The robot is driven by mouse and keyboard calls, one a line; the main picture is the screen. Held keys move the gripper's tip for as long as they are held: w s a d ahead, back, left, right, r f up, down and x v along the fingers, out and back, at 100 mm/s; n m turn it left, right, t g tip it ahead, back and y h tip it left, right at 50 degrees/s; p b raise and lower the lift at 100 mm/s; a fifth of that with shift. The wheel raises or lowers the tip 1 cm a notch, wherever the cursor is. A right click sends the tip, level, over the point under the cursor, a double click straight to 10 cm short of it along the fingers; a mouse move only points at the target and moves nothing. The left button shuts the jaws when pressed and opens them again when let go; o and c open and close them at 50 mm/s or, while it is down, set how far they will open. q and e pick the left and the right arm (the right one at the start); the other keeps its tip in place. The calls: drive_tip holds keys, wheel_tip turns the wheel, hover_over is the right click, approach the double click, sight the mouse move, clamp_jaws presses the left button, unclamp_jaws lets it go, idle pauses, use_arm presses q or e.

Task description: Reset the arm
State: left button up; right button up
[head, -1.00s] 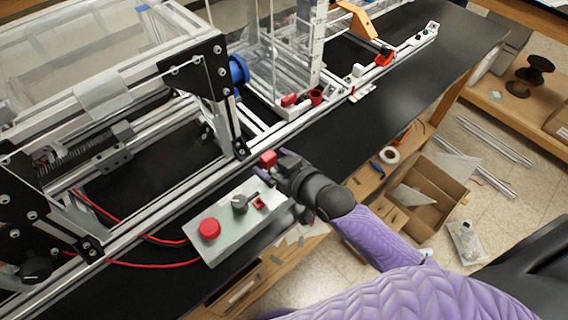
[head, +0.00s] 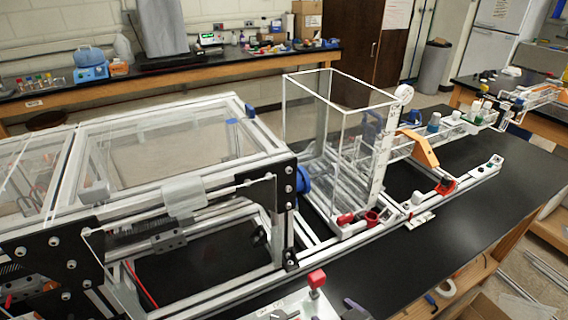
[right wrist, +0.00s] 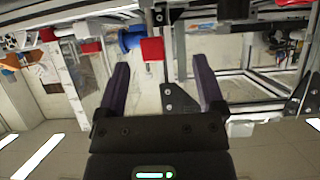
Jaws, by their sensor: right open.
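My right gripper shows in the right wrist view (right wrist: 160,66) with its two dark fingers spread wide. A red block (right wrist: 152,50) appears between and just beyond the fingertips, with neither finger touching it in the picture. In the head view the red block (head: 316,279) stands on a short stem at the bottom edge, by the pale control box (head: 290,304). Only a dark bit of my right gripper (head: 356,309) shows there, to the right of the block. The rest of the box is cut off. My left gripper is not in view.
The extrusion frame (head: 262,148) with clear panels fills the left and middle of the black table (head: 440,235). A clear upright box (head: 325,110), a blue knob (head: 303,179) and an orange arch (head: 415,146) stand along it. The table's right front is clear.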

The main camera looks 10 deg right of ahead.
drive_tip(key=s+d+m+g+h, duration=0.15)
drive_tip(key=s+g+h, duration=0.25)
drive_tip(key=s+g, duration=0.65)
drive_tip(key=s+f+b, duration=0.2)
drive_tip(key=f+b, duration=0.1)
drive_tip(key=f, duration=0.8)
drive_tip(key=s+f+b, duration=0.3)
drive_tip(key=f, duration=0.8)
use_arm(q)
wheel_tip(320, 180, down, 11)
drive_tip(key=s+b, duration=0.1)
drive_tip(key=b, duration=0.4)
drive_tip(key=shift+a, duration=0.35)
use_arm(e)
drive_tip(key=s+d+f, duration=0.3)
drive_tip(key=s+f, duration=1)
drive_tip(key=f, duration=0.5)
drive_tip(key=shift+s+d, duration=0.15)
drive_tip(key=shift+s, duration=0.25)
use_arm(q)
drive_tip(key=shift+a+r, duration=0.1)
use_arm(e)
drive_tip(key=shift+g, duration=0.25)
